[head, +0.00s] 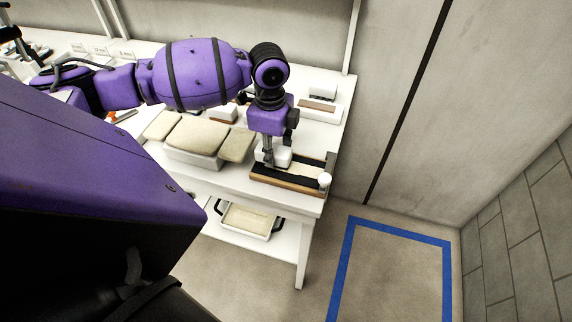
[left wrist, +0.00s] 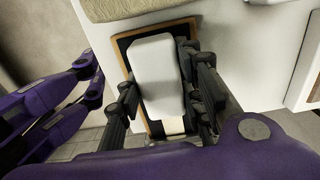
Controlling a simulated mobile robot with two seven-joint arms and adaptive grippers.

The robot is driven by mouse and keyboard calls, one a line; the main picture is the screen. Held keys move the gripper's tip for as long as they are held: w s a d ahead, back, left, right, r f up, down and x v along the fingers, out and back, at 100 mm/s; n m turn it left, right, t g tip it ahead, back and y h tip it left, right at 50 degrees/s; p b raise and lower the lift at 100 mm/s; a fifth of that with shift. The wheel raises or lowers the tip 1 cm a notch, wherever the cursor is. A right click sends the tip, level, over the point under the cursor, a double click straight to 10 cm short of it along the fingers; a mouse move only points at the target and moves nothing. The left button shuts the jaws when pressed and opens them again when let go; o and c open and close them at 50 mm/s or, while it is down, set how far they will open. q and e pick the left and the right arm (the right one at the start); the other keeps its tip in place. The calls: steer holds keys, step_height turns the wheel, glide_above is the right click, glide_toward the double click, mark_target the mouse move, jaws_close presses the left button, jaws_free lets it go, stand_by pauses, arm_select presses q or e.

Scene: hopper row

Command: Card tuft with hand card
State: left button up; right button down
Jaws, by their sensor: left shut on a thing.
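My left gripper (head: 270,158) is shut on a white block-shaped hand card (head: 277,156), low over a long board (head: 285,185) with a wooden edge and a black surface. In the left wrist view the hand card (left wrist: 157,72) sits between the dark fingers and covers the middle of the board (left wrist: 125,45). Whether its underside touches the board I cannot tell. A pale cream patch (head: 302,171), perhaps the tuft, lies on the board beside the hand card.
Cream pads (head: 195,137) lie on a white box (head: 195,158) left of the board. A white cylinder (head: 325,180) is at the board's right end. A tray (head: 248,232) sits on the lower shelf. Blue tape (head: 390,227) marks the floor.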

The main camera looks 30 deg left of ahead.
arm_select(q)
steer(key=shift+s+a+f, duration=0.1)
steer(key=shift+a, duration=0.15)
steer(key=shift+a+r, duration=0.1)
steer(key=shift+r, duration=0.95)
steer(key=shift+r, duration=2)
